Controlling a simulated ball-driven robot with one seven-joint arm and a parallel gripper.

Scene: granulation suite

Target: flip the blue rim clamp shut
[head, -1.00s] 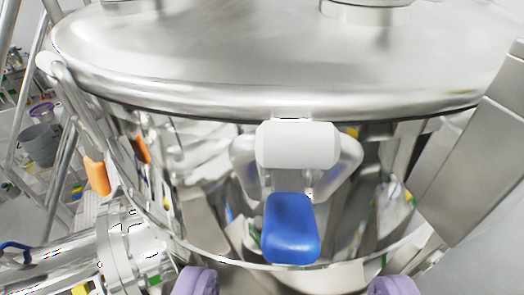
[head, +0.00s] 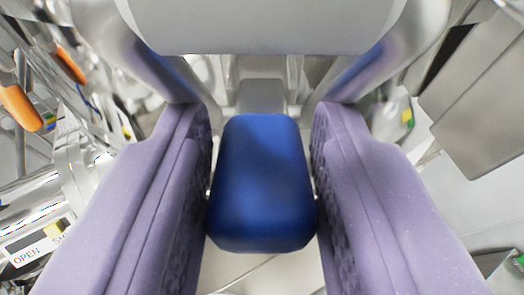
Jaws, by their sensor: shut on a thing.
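The blue rim clamp's handle (head: 262,185) hangs down in the middle of the head view, close to the camera. The vessel's lid and rim are hidden behind the clamp body.
An orange handle (head: 20,107) hangs at the left, with another orange part (head: 70,63) beside it. A metal pipe fitting with an "OPEN" label (head: 27,257) is at lower left. A grey metal panel (head: 480,105) stands close at the right.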

